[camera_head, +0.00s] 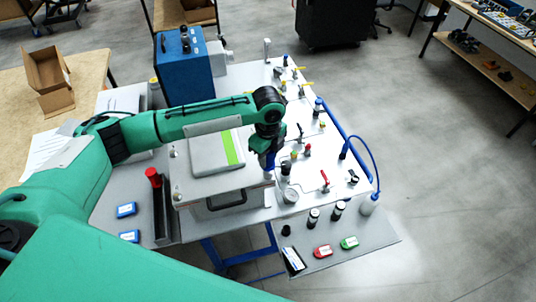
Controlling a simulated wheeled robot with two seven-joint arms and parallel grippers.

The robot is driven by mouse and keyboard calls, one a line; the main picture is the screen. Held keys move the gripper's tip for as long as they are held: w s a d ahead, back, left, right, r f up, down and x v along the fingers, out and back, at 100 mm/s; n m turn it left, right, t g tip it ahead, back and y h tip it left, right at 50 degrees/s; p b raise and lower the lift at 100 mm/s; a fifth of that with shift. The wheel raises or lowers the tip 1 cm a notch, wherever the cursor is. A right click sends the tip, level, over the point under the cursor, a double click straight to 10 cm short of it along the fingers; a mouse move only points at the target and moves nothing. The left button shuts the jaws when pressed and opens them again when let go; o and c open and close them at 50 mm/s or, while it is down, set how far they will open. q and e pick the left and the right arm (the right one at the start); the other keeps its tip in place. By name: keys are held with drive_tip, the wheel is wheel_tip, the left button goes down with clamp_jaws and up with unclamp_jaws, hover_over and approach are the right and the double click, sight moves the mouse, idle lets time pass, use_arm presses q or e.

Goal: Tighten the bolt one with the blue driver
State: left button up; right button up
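My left gripper (264,148) points down over the right front corner of the grey analyser box (225,187). It appears closed around a blue driver (270,163), whose blue handle shows just below the fingers. The driver stands roughly upright at that corner of the lid. Its tip and any bolt under it are too small or hidden to tell. Other bolt heads show on the left side of the lid, at the rear (175,153) and front (178,195). A grey panel with a green stripe (213,152) lies on the lid. My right gripper is not in view.
A red-handled tool (154,178) stands in a dark holder left of the box. A blue case (183,65) stands at the back. Valves and fittings (325,181) crowd the right side.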

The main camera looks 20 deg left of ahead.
use_arm(q)
clamp_jaws()
drive_tip(key=shift+w+r, duration=0.25)
drive_tip(key=shift+r, duration=0.55)
drive_tip(key=shift+s+r, duration=0.3)
drive_tip(key=shift+r, duration=0.45)
drive_tip(key=shift+w+r, duration=0.15)
drive_tip(key=shift+r, duration=1.35)
drive_tip(key=shift+a, duration=0.1)
